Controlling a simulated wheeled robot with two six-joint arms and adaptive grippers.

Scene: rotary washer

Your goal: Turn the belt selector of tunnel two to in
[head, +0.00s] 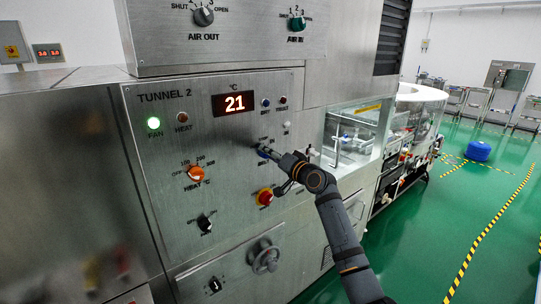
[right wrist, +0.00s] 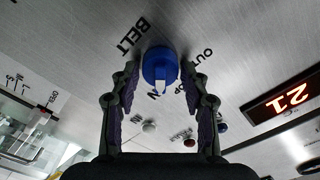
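The blue belt selector knob (right wrist: 160,66) sits on the steel Tunnel 2 panel, beside the printed word BELT. In the right wrist view its white mark points down the picture, near partly hidden letters that include IN. OUT is printed at its upper right. My right gripper (right wrist: 160,72) is open, with one finger on each side of the knob and a small gap visible at each side. In the head view my right gripper (head: 270,154) is at the panel and covers most of the knob. My left gripper is not in view.
The display (head: 235,103) reads 21. Green floor (head: 410,250) is open at right.

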